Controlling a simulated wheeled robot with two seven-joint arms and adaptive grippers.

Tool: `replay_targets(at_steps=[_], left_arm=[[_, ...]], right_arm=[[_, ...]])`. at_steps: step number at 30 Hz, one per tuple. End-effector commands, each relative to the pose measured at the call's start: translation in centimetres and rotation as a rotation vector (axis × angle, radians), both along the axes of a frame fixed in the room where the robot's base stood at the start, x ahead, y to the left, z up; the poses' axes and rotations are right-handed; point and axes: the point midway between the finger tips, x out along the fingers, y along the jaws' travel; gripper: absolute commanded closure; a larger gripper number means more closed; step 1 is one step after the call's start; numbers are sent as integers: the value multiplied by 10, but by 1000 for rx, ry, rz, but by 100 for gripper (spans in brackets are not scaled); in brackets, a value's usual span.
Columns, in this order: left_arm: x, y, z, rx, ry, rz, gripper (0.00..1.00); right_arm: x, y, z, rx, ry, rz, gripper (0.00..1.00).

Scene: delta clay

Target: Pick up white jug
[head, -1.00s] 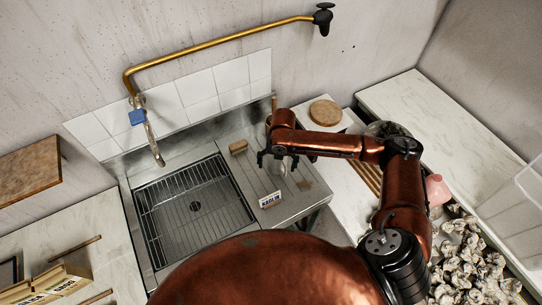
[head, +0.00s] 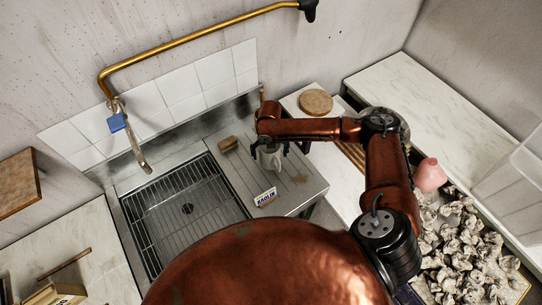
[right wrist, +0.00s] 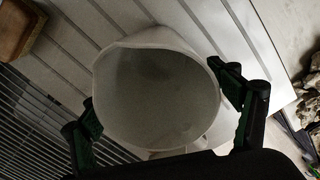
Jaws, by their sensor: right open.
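The white jug (head: 270,158) stands on the ribbed drainboard right of the sink, partly hidden by my right gripper in the head view. In the right wrist view the jug (right wrist: 158,95) shows its open mouth, close below the camera. My right gripper (head: 272,151) is open, with one finger on each side of the jug. In the right wrist view the fingers of the right gripper (right wrist: 165,112) flank the jug's rim; whether they touch it I cannot tell. My left gripper is not in view.
The sink (head: 186,208) with a wire grid lies left of the jug. A wooden brush or block (head: 228,144) and a labelled card (head: 265,196) are close by on the drainboard. A round wooden board (head: 316,102) lies behind, right. Pale crumpled lumps (head: 455,240) fill the right.

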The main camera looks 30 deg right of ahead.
Motion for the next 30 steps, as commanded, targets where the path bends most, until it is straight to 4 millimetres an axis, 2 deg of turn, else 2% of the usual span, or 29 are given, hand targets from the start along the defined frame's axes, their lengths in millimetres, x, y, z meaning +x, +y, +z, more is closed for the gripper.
replay_targets(at_steps=[3,7,19,27,30], left_arm=[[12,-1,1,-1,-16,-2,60],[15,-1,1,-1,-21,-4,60],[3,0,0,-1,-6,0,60],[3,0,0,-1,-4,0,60],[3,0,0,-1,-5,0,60]], right_arm=[[0,0,-1,-1,-2,-1,17],[0,-1,-1,0,-1,-2,18],[0,-1,-1,0,-1,-3,46],[0,-2,-1,0,-1,-3,64],[0,-2,-1,0,-1,-3,64]])
